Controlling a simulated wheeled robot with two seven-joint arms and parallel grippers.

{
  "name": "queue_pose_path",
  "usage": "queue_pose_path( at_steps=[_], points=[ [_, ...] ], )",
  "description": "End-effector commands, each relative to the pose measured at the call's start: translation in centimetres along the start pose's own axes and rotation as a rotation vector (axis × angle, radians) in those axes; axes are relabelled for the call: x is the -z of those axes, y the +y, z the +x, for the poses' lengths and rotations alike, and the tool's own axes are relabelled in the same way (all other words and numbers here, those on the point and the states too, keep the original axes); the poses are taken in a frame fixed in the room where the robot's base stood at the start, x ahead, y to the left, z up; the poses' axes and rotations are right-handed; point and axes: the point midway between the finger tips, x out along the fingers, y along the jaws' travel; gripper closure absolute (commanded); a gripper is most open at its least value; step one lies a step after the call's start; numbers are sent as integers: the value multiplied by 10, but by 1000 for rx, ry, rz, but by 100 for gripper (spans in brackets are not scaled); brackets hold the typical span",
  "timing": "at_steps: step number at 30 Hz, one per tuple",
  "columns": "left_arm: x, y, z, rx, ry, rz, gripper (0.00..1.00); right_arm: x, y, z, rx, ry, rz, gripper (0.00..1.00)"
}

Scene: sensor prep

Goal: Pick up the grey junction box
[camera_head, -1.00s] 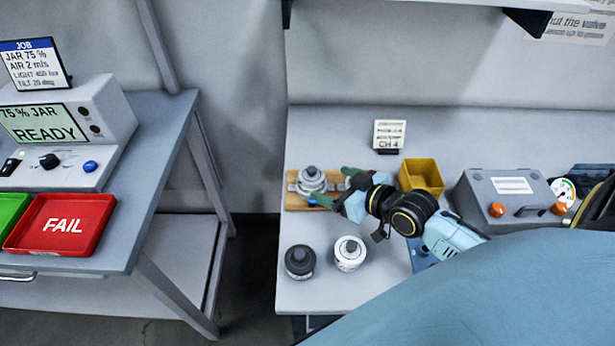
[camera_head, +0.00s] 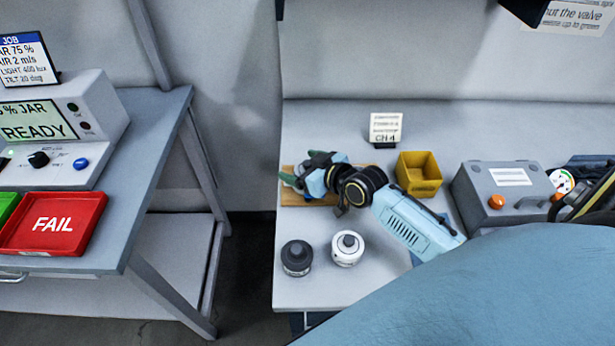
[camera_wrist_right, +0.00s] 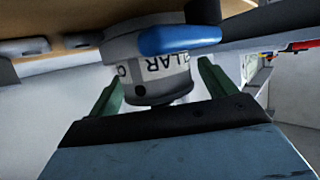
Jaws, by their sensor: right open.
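A grey round box (camera_wrist_right: 125,45), which I take for the junction box, has a white label reading "LLAR" and a blue lever (camera_wrist_right: 180,39). It is at the wooden board (camera_wrist_right: 60,28) in the right wrist view. My right gripper (camera_wrist_right: 158,78) is open, with one green finger on each side of the box; I cannot tell whether they touch it. In the head view my right gripper (camera_head: 290,182) is over the board (camera_head: 290,200) and hides the box. My left gripper is not in view.
A dark grey round unit (camera_head: 297,257) and a white one (camera_head: 347,248) stand in front of the board. A yellow bin (camera_head: 419,174), a CH 4 sign (camera_head: 385,128) and a grey case with orange knobs (camera_head: 475,200) stand to the right. A red FAIL tray (camera_head: 90,225) is on the left bench.

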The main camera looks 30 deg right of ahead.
Motion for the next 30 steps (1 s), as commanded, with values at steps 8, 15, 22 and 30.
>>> queue_pose_path(
  at_steps=[8,15,22,30],
  points=[
    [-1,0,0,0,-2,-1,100,0,0,0,0,0,0,37],
    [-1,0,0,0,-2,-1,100,1,0,-1,0,1,0,68],
    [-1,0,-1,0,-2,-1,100,3,0,-1,0,2,0,68],
    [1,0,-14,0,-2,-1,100,44,0,-18,1,5,-2,68]
  ],
)
